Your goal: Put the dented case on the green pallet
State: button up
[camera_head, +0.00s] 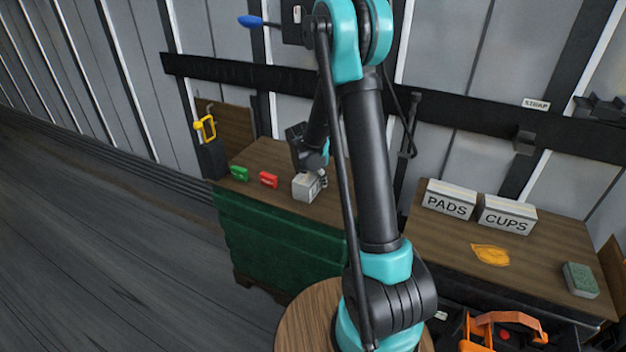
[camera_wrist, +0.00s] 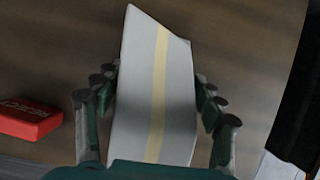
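A pale grey case (camera_head: 306,187) is at the wooden table's front edge, below my gripper (camera_head: 322,178). In the wrist view the case (camera_wrist: 150,90) has a yellow stripe and a slanted far edge. The fingers of my gripper (camera_wrist: 157,85) are on either side of it, very close to its sides. I cannot tell whether they press on it, or whether the case is clear of the table. A dark green ribbed structure (camera_head: 275,240) stands below the table's front edge. I cannot tell whether it is the green pallet.
A green block (camera_head: 239,173) and a red block (camera_head: 268,180) lie left of the case; the red one (camera_wrist: 30,118) also shows in the wrist view. Boxes marked PADS (camera_head: 448,199) and CUPS (camera_head: 507,214) stand on the right table. The floor at left is clear.

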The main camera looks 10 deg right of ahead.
jog(key=shift+o, duration=0.5)
jog(key=shift+r, duration=0.15)
jog(key=v, duration=1.1)
jog(key=shift+s+a+r, duration=0.1)
jog(key=shift+r, duration=0.2)
jog(key=shift+s+r, duration=0.1)
jog(key=shift+s, duration=0.2)
jog(key=s+d+f+m+y, duration=0.1)
jog(key=s+d+f+m, duration=0.1)
jog(key=s+m, duration=1.1)
jog(key=s+d+f+m+y, duration=0.1)
jog(key=s+d+f+m, duration=0.1)
jog(key=s+m, duration=1.1)
jog(key=d+m, duration=0.1)
jog(key=m, duration=0.1)
jog(key=shift+s+d+m+t+y, duration=0.3)
jog(key=shift+s+d+m, duration=0.05)
jog(key=shift+s+m, duration=0.05)
